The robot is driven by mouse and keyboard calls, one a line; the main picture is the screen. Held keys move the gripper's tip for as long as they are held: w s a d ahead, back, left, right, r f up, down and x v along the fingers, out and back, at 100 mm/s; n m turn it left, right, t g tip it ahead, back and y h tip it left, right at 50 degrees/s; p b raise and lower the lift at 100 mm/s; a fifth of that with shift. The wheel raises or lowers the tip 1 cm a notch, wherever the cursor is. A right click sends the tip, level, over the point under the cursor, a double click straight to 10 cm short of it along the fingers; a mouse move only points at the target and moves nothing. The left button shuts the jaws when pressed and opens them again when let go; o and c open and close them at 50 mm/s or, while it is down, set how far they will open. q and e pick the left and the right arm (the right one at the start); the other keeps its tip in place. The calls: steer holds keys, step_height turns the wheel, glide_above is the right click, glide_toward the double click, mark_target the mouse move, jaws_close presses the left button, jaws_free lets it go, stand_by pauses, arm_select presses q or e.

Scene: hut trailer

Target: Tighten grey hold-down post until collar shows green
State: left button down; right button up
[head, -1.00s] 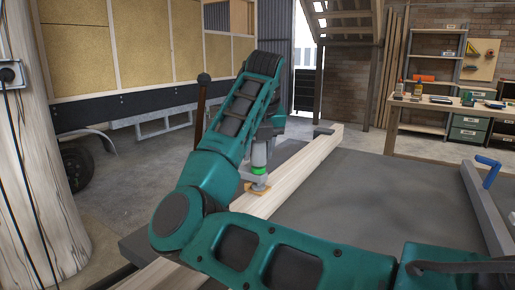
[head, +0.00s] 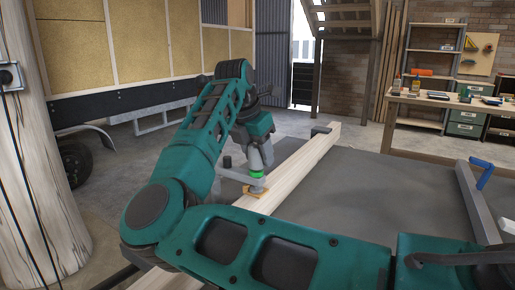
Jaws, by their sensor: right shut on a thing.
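The grey hold-down post (head: 256,159) stands upright above a pale wooden beam (head: 310,155), left of the middle of the head view. A bright green collar band (head: 257,174) shows at its lower part. Below it are a grey foot and a small orange-brown pad (head: 255,191) on the beam. My right gripper (head: 264,142) points down from above and is shut on the post's top; my wrist partly hides the grip. A grey side arm with a knob (head: 227,162) sticks out left of the post. My left gripper is not in view.
A dark grey flat surface (head: 345,195) lies right of the beam, largely free. A grey bar with a blue handle (head: 485,172) stands at the right. A workbench (head: 420,103) with items is behind. A thick wooden trunk (head: 45,200) and a tyre (head: 76,165) are at left.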

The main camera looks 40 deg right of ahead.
steer(key=shift+r+m, duration=0.1)
steer(key=shift+m, duration=0.6)
steer(key=shift+g, duration=0.3)
steer(key=o, duration=1)
steer(key=shift+c, duration=0.2)
steer(key=p+v, duration=0.2)
steer(key=v, duration=1)
steer(key=shift+a+r+p, duration=0.15)
steer(key=shift+r+p, duration=0.15)
steer(key=shift+r, duration=0.1)
